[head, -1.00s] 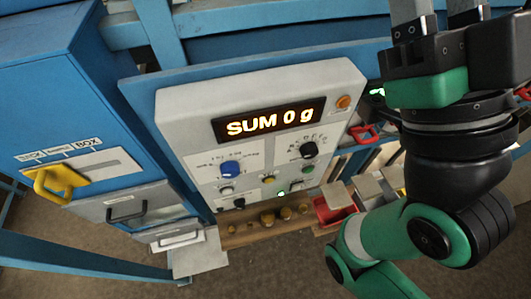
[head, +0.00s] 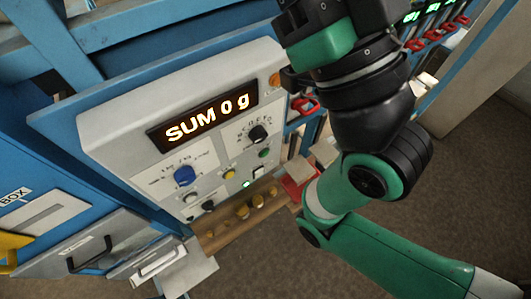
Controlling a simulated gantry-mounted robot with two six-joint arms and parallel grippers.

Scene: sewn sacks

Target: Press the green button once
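A grey control panel (head: 120,130) has an amber display reading "SUM 0 g" (head: 208,116). On its lower right, a dull green button (head: 264,153) sits below a black knob (head: 258,133). A small bright green light (head: 246,184) glows lower down. My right gripper (head: 322,42) is at the top, right of the panel and apart from the green button. My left gripper is not in view.
The panel also has a blue knob (head: 184,176), a yellow button (head: 229,174) and an orange button (head: 274,79). Brass weights (head: 242,210) stand on a wooden ledge (head: 215,238) below. A red bin (head: 293,188) is beside my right arm. Drawers with handles (head: 90,255) are lower left.

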